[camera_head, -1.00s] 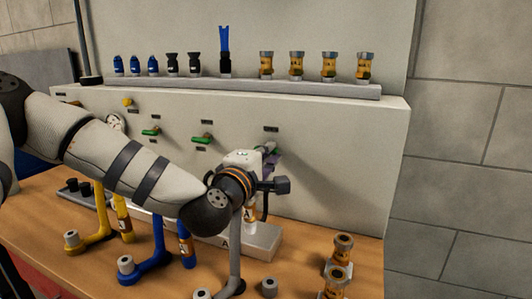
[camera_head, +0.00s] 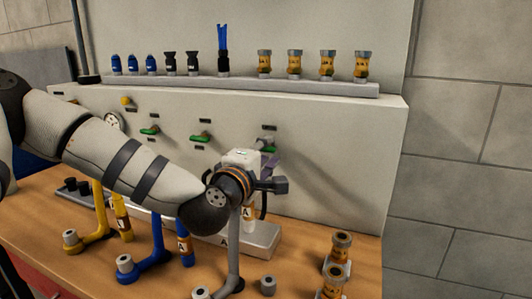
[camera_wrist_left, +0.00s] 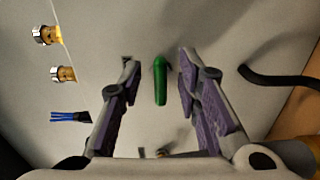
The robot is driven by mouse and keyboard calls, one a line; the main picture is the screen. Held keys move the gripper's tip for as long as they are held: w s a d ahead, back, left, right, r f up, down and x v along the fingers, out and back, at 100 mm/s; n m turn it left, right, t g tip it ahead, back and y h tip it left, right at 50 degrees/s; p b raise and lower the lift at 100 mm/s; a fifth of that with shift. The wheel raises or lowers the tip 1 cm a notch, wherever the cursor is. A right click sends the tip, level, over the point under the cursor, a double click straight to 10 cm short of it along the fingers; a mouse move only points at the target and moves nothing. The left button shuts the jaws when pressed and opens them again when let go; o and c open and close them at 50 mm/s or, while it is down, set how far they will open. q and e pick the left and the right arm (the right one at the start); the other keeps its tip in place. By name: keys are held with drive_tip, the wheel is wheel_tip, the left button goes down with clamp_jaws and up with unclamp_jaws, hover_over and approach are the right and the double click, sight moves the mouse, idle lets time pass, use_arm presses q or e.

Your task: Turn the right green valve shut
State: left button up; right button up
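The right green valve (camera_head: 266,147) is on the grey panel, partly hidden behind my left gripper in the head view. In the left wrist view its green handle (camera_wrist_left: 160,82) shows as a straight bar in the gap between the fingers. My left gripper (camera_head: 268,163) is at the panel by this valve. In the wrist view the left gripper (camera_wrist_left: 158,88) is open, its purple-padded fingers apart on both sides of the handle, with gaps visible. Whether the fingertips reach the handle's depth is unclear. My right gripper is out of view.
Two other green valves, a middle one (camera_head: 200,138) and a left one (camera_head: 150,130), sit along the panel. A shelf (camera_head: 240,87) above holds blue, black and brass fittings. Below, a grey block (camera_head: 262,241) and bent pipes crowd the wooden table (camera_head: 205,270). A dark hose (camera_wrist_left: 275,80) shows in the wrist view.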

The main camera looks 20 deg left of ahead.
use_arm(q)
drive_tip(key=s, duration=0.7)
drive_tip(key=shift+s+d, duration=0.2)
